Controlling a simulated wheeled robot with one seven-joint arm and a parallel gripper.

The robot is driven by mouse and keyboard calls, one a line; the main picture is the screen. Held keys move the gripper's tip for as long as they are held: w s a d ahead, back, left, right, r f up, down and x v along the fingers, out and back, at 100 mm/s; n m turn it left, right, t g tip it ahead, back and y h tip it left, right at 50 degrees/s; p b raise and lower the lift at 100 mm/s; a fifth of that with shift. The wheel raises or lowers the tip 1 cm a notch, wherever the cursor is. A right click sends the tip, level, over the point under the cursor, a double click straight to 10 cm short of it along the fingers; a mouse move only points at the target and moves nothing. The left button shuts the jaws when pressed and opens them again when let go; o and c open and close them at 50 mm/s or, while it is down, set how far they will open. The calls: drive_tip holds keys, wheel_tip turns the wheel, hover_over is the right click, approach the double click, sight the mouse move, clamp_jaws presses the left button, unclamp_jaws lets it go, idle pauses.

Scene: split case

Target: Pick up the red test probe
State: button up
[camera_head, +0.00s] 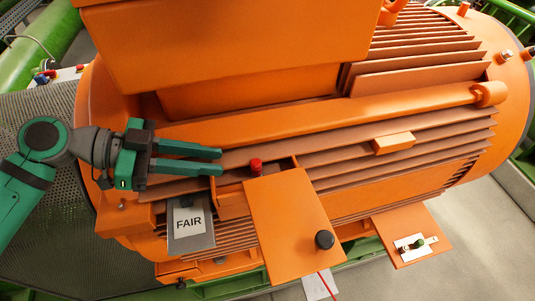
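A small red cylinder (256,166), apparently the red test probe, stands upright beside the orange motor's cooling ribs, near the top edge of an orange plate. Its lower part is hidden. My gripper (222,161) is to its left, with its green fingers parallel and pointing right at it. The fingers are apart with nothing between them. A gap shows between the fingertips and the red cylinder.
The large ribbed orange motor (430,125) fills the view. The orange plate (285,215) bears a black knob (324,239); a red wire (327,285) hangs below. Another orange plate (405,222) holds a small white-and-green device (416,245).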

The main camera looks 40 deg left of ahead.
sight(256, 165)
drive_tip(key=x, duration=0.5)
drive_tip(key=shift+r, duration=0.1)
drive_tip(key=x, duration=0.4)
drive_tip(key=shift+d+r, duration=0.2)
drive_tip(key=shift+r, duration=0.1)
drive_tip(key=shift+w+d+f, duration=0.25)
drive_tip(key=shift+w+d, duration=0.15)
drive_tip(key=shift+c, duration=0.3)
clamp_jaws()
